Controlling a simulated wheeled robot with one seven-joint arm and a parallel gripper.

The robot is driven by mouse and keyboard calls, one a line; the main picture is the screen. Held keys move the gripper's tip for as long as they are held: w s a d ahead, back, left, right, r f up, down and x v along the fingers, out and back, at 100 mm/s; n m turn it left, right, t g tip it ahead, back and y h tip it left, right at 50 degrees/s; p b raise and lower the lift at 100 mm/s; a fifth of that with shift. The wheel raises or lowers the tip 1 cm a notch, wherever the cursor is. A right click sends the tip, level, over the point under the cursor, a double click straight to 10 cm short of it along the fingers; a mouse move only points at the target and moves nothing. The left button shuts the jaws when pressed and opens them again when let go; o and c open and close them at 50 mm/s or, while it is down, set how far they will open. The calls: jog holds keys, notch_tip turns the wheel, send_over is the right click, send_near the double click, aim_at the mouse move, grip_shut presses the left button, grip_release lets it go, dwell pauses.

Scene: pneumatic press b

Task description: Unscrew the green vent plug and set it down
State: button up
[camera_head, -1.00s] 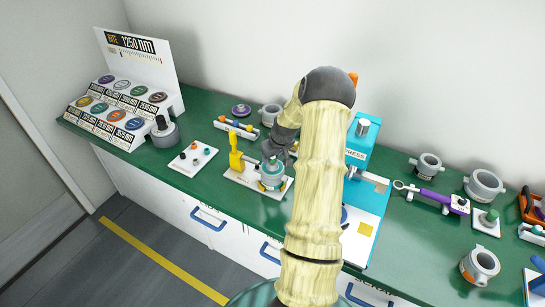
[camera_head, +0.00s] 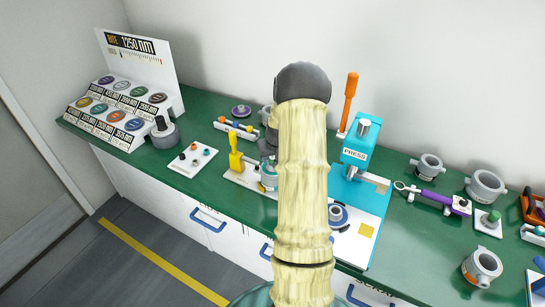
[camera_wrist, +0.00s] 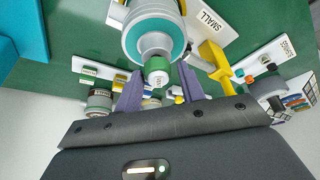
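The green vent plug (camera_wrist: 158,66) shows in the wrist view as a small green cap with a pale end, at the end of a grey and teal cylinder (camera_wrist: 135,38). This cylinder stands on a white plate with a yellow upright clamp (camera_head: 235,155) in the head view, partly hidden by my arm. My gripper (camera_wrist: 160,82) has its two purple fingers apart, one on each side of the plug in the picture. I see no contact between fingers and plug. In the head view my arm hides the plug and most of the gripper.
The blue press (camera_head: 362,150) with an orange lever (camera_head: 349,100) stands right of the arm. A white plate with small coloured plugs (camera_head: 208,152) lies to the left, with green bench around it. A labelled display stand (camera_head: 150,75) is farther left. Several grey collars stand at right.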

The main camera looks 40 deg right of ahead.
jog(key=c, duration=0.5)
jog(key=shift+s+d+n+y, duration=0.15)
jog(key=shift+n+y, duration=0.15)
jog(key=shift+n, duration=0.3)
jog(key=shift+c, duration=0.2)
jog(key=shift+n, duration=0.3)
jog(key=shift+n+y, duration=0.4)
jog(key=shift+n, duration=0.4)
jog(key=shift+n+y+p, duration=0.3)
jog(key=shift+n+p, duration=0.25)
jog(key=shift+n, duration=0.25)
